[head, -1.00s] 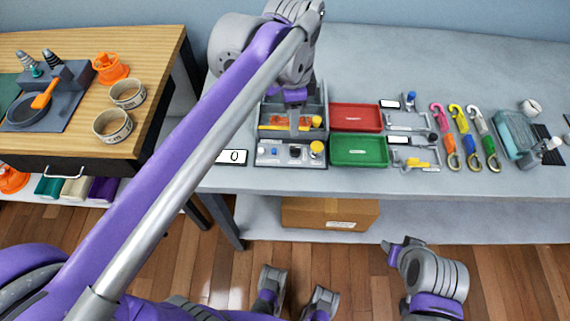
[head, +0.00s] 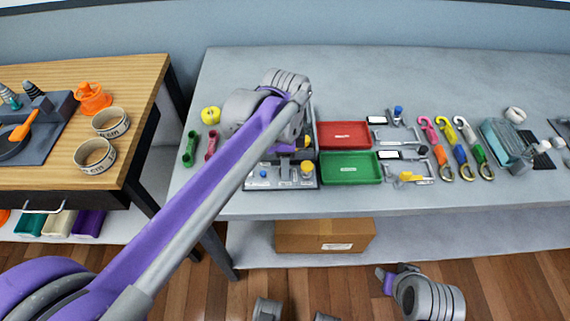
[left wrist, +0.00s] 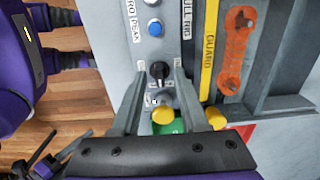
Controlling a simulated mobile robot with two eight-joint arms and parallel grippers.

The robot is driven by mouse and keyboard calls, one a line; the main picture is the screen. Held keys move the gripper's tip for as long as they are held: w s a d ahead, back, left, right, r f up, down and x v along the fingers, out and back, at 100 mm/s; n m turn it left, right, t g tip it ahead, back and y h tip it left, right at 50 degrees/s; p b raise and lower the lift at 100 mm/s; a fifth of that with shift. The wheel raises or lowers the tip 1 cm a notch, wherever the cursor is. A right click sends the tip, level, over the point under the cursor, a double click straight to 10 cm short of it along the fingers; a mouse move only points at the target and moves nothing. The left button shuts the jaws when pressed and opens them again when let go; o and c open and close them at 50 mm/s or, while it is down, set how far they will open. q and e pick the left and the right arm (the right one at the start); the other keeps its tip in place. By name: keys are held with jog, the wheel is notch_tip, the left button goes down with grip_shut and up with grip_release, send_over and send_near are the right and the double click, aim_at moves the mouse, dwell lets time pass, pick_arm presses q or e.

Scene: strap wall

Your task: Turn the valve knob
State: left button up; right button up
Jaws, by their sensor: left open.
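A grey control panel (head: 252,184) sits at the bench's front edge in the head view. It bears a blue button, a black rotary knob (left wrist: 158,70) and a yellow round knob (left wrist: 163,113); a second yellow knob (left wrist: 215,118) stands to the right. I cannot tell for sure which is the valve knob. My left gripper (left wrist: 158,76) is open over the panel, with the black knob between its fingertips in the wrist picture; contact cannot be told. In the head view my left arm hides part of the panel. My right gripper (head: 387,279) is low before the bench, its jaws unclear.
An orange bar (left wrist: 236,50) lies beside the yellow guard strip (left wrist: 209,45). Red (head: 344,135) and green (head: 350,168) trays sit right of the panel. A wooden table (head: 135,80) stands left. The bench's rear is clear.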

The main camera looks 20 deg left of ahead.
pick_arm(q)
jog(key=shift+f, duration=0.1)
grip_shut()
jog(key=shift+n, duration=0.3)
jog(key=n+p, duration=0.2)
jog(key=n, duration=0.1)
jog(key=shift+n, duration=0.3)
jog(key=n+p, duration=0.1)
jog(key=n, duration=0.3)
jog(key=n+p, duration=0.1)
jog(key=n, duration=0.4)
jog(key=n+p, duration=0.1)
jog(key=n, duration=0.3)
jog(key=shift+n, duration=0.3)
dwell(0.3)
